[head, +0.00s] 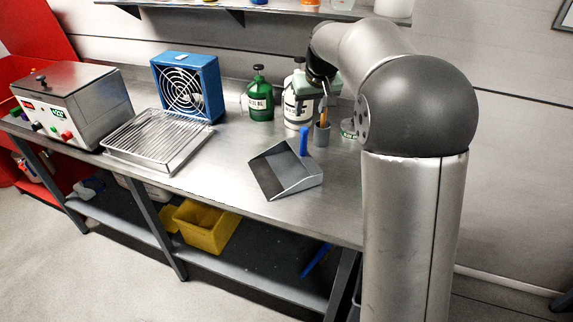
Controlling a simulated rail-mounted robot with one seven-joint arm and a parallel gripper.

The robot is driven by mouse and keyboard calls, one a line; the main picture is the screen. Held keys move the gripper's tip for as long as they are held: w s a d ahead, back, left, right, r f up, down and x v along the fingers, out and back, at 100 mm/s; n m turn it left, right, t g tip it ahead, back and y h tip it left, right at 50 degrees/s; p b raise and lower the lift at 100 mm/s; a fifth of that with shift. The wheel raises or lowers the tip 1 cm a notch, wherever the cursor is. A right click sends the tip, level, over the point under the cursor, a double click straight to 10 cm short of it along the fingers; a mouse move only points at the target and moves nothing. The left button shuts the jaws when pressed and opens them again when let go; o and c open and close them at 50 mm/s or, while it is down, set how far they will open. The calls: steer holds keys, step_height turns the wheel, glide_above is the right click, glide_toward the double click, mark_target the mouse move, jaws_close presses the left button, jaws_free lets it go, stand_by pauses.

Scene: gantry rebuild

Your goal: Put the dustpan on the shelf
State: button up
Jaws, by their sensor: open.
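The dustpan (286,172), grey with a blue handle (304,143), lies on the steel workbench (222,160), its wide mouth towards the lower left. A wall shelf (262,11) runs along the top edge of the view, above the bench. A lower shelf (245,272) runs under the bench top. My gripper (324,95) is above the back of the bench, beyond the dustpan's handle and apart from it. It is open; its fingers are small and partly lost among the bottles and the grey cup behind.
A white bottle (297,108), a green bottle (259,100) and a grey cup (322,134) stand near my gripper. A blue fan (188,85), a wire-rack tray (158,138) and a control box (72,103) fill the left. A yellow bin (208,228) sits below.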

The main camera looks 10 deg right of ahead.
mark_target(304, 135)
steer(key=p+x, duration=0.1)
steer(key=x, duration=0.8)
steer(key=shift+f+p, duration=0.25)
steer(key=shift+p, duration=0.05)
steer(key=shift+s+p+x, duration=0.1)
steer(key=shift+p+x, duration=0.35)
steer(key=shift+x, duration=0.95)
steer(key=shift+s+p+x, duration=0.15)
steer(key=shift+p+x, duration=0.3)
steer(key=shift+x, duration=0.95)
steer(key=shift+d, duration=0.15)
jaws_close()
